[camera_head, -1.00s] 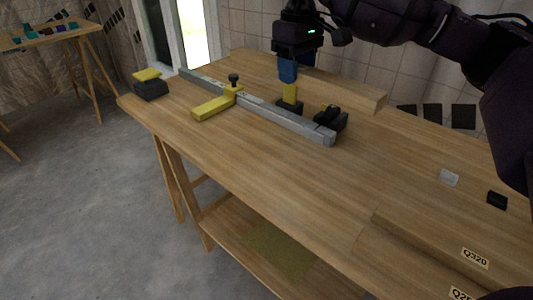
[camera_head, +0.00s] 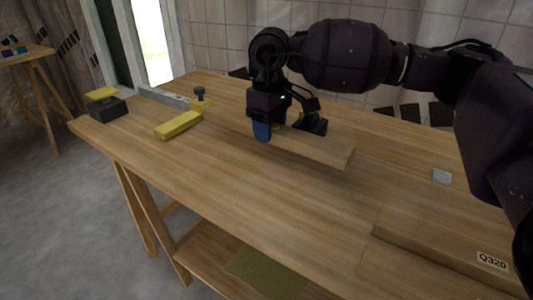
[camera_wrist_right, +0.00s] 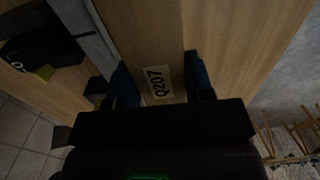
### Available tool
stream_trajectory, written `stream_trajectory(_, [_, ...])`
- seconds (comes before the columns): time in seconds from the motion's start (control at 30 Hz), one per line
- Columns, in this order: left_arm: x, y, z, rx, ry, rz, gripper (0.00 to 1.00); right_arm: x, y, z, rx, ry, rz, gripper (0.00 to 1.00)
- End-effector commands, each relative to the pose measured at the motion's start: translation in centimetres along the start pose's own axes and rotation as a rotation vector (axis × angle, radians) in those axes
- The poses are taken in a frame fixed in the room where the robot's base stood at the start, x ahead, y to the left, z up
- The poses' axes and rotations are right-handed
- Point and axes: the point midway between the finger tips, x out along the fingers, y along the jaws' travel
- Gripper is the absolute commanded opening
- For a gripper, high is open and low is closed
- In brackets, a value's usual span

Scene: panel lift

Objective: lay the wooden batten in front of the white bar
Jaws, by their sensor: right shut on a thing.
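The wooden batten (camera_head: 318,148) is in my right gripper (camera_head: 268,130); its right end shows in the head view, with a shadow just beneath it. In the right wrist view the batten (camera_wrist_right: 145,35), with a Q207 label, lies between the blue fingers (camera_wrist_right: 160,82), which are shut on it. The white bar (camera_head: 163,97) lies on the bench behind; its right part is hidden by my gripper and the batten. In the wrist view the bar (camera_wrist_right: 82,22) runs beside the batten, to its left. My left gripper is not in view.
A yellow clamp (camera_head: 178,125) with a black knob lies across the bar's left part. A black clamp (camera_head: 313,124) stands behind the batten. A black block with a yellow top (camera_head: 107,107) is at the bench's left corner.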

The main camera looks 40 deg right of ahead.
Motion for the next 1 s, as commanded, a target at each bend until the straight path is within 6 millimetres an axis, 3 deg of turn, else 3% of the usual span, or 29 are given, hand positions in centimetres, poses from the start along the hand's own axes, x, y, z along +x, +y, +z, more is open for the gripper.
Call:
stream_trajectory(0.23, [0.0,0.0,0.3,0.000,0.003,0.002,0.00,1.4,0.0,0.0,0.000,0.001,0.000,0.18])
stream_trajectory(0.53, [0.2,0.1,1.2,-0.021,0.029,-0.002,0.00,6.0,0.0,0.0,0.001,-0.003,-0.002,0.18])
stream_trajectory(0.97, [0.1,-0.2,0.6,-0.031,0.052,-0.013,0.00,6.4,0.0,0.0,0.001,0.003,0.000,0.18])
stream_trajectory(1.0, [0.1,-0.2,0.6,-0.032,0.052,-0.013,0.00,6.5,0.0,0.0,0.001,0.002,0.000,0.49])
